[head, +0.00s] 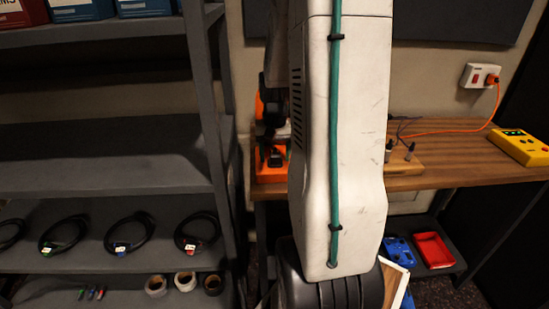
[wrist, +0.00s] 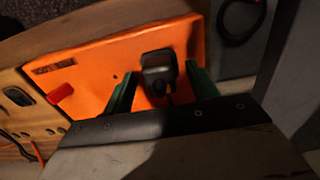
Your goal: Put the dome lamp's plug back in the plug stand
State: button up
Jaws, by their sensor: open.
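An orange plate (wrist: 85,88) with a dark label and a red knob (wrist: 60,92) lies below my gripper in the wrist view. A black plug-like piece (wrist: 158,68) sits on it, with a dark stem pointing toward my gripper. My gripper (wrist: 162,88) is open, one green finger on each side of this piece; whether they touch it is unclear. In the head view the orange plate (head: 270,174) is on the desk, partly hidden by my arm. I cannot tell for sure which thing is the dome lamp's plug or the plug stand.
A wooden block (head: 405,183) with dark pegs stands right of my arm. An orange cable (head: 450,132) runs to the wall socket (head: 480,76). A yellow box (head: 520,147) is at the desk's right. Shelves (head: 100,160) with coiled cables fill the left. A red tray (head: 433,250) is below.

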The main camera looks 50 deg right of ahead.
aim_at(275, 153)
grip_shut()
jog(key=shift+r, duration=3.05)
